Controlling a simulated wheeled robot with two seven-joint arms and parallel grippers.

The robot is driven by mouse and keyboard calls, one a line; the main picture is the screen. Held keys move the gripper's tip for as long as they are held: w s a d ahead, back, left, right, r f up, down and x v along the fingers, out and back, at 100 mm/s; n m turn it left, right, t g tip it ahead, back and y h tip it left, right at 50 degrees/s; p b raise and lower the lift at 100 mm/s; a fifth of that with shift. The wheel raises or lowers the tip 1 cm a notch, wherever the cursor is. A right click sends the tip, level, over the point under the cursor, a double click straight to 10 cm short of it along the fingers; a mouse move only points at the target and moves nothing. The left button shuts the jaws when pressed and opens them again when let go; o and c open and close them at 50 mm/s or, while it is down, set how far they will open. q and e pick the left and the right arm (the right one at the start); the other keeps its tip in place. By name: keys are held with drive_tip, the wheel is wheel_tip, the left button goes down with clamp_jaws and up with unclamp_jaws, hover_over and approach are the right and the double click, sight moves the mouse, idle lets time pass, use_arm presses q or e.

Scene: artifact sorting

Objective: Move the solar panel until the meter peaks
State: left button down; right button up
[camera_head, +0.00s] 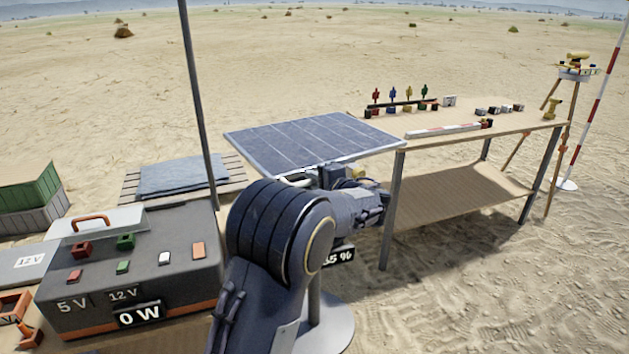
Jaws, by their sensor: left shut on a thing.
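The solar panel (310,142) is a dark blue tilted sheet with pale grid lines, at the middle of the head view. My left gripper (328,176) is at its near edge, shut on the panel's edge or a handle there; my arm hides the exact contact. The meter readout (139,316) on the dark case reads "0 W". A second readout (346,256) ends in "5 %", its left part hidden behind my arm. A round grey base (335,325) and post stand below the panel, partly hidden. My right gripper is not in view.
The dark case (180,290) with coloured terminals stands at the lower left. A wooden table (490,133) with small coloured items stands right of the panel, close to its edge. A thin dark pole (197,90) rises at the left. Open sand lies behind.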

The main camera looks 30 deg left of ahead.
use_arm(q)
drive_tip(key=shift+w+d+r+m+p, duration=0.15)
drive_tip(key=shift+r+m+p, duration=0.25)
drive_tip(key=shift+r+p, duration=0.6)
drive_tip(key=shift+w+r+m+p, duration=0.2)
drive_tip(key=shift+r+m+p, duration=0.2)
drive_tip(key=shift+p, duration=0.2)
drive_tip(key=shift+f, duration=0.15)
drive_tip(key=c, duration=1.5)
unclamp_jaws()
drive_tip(key=shift+d, duration=0.1)
drive_tip(key=v, duration=0.7)
drive_tip(key=shift+s+d+b, duration=0.1)
drive_tip(key=shift+d+b, duration=0.3)
